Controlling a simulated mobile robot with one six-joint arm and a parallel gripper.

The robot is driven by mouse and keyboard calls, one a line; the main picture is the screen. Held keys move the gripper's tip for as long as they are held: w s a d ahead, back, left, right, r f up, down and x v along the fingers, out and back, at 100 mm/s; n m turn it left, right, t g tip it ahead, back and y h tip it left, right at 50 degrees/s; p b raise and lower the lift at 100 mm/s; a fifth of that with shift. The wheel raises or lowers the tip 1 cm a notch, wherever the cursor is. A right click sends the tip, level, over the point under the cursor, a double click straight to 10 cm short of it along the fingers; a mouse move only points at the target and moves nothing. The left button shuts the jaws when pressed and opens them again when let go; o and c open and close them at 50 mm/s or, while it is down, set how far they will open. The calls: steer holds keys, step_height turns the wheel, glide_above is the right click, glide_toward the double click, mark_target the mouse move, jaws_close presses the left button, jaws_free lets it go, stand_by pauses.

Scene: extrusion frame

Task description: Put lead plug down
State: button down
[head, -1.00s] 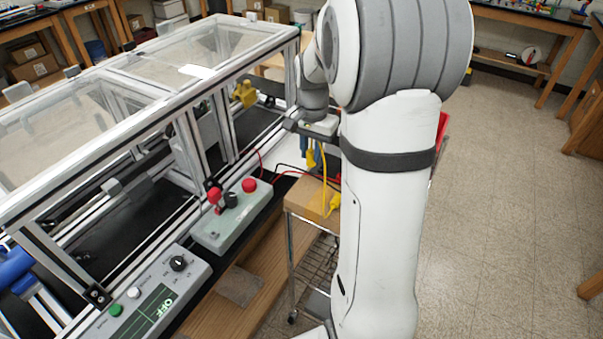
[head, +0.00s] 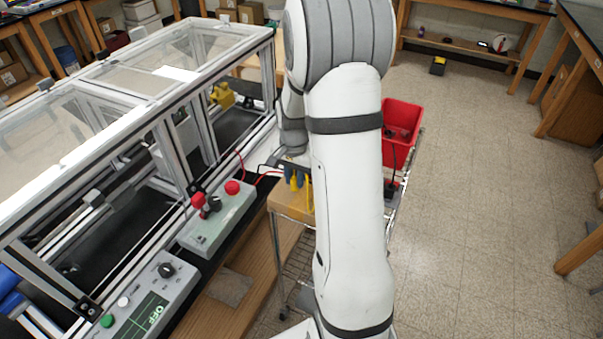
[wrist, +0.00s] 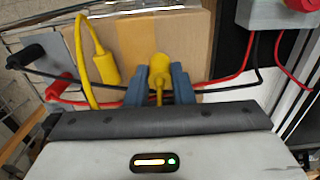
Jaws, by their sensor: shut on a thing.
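My gripper (wrist: 159,88) has its blue fingers shut on a yellow lead plug (wrist: 160,65) in the wrist view. The plug is directly over the cardboard box (wrist: 188,32); I cannot tell whether it touches the box. The other yellow plug (wrist: 105,66), with its yellow cable, is over the box to the left of the fingers. In the head view, my gripper (head: 294,177) is low over the box (head: 283,202) on the wire cart, with yellow showing beside the blue fingers. My arm hides part of the box there.
Red and black cables (wrist: 222,78) run across the box under the gripper. A grey control box (head: 215,222) with red knobs stands left of the cart, before the extrusion frame (head: 160,135). A red bin (head: 401,128) is behind my arm. Open floor lies to the right.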

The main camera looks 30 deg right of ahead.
steer(key=shift+f, duration=0.1)
steer(key=shift+f+b, duration=0.55)
steer(key=c, duration=1.3)
jaws_free()
steer(key=shift+r, duration=0.1)
steer(key=shift+o, duration=0.2)
